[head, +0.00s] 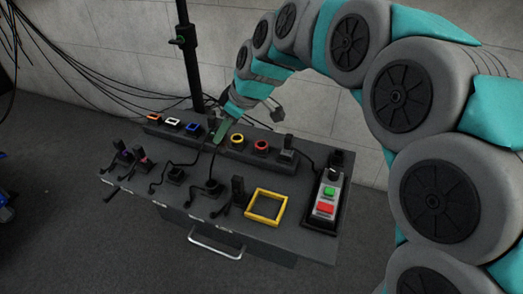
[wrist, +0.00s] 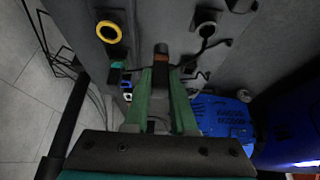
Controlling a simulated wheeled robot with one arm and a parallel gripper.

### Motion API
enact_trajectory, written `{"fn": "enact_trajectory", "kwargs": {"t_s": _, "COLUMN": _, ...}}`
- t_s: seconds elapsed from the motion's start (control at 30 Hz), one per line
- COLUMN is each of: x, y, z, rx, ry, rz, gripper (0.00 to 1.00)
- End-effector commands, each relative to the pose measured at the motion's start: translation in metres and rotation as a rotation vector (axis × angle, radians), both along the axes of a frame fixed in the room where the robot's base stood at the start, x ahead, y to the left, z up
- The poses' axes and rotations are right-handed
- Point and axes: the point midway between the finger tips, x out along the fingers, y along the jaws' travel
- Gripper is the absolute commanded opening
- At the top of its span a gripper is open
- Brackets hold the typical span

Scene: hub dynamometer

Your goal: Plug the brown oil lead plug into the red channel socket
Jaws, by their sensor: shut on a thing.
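My gripper (head: 217,138) is above the bench in front of the raised socket row, left of the yellow socket. In the wrist view its green fingers (wrist: 161,72) are shut on a dark plug with a brown band (wrist: 161,58), which I take as the brown oil lead plug. The plug is hard to make out in the head view. The red channel socket (head: 261,146) is a red ring on the raised row, right of the yellow socket (head: 237,139) and apart from my gripper. No red ring shows in the wrist view, where the yellow ring (wrist: 109,32) is at upper left.
Orange (head: 153,118), white (head: 172,123) and blue (head: 193,128) sockets line the row's left. A black plug (head: 287,148) stands right of the red socket. Several leads and plugs, a yellow square frame (head: 251,214) and a button box (head: 325,198) occupy the bench. A post (head: 190,60) stands behind.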

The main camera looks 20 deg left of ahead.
Motion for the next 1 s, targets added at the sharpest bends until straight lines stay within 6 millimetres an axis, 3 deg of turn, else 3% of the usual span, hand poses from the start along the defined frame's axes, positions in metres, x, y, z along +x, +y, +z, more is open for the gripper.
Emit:
{"fn": "enact_trajectory", "kwargs": {"t_s": 0.27, "x": 0.000, "y": -0.005, "z": -0.001, "rx": 0.000, "ry": 0.000, "rz": -0.001, "gripper": 0.00}}
{"fn": "enact_trajectory", "kwargs": {"t_s": 1.0, "x": -0.002, "y": -0.045, "z": 0.000, "rx": 0.003, "ry": -0.002, "rz": -0.002, "gripper": 0.00}}
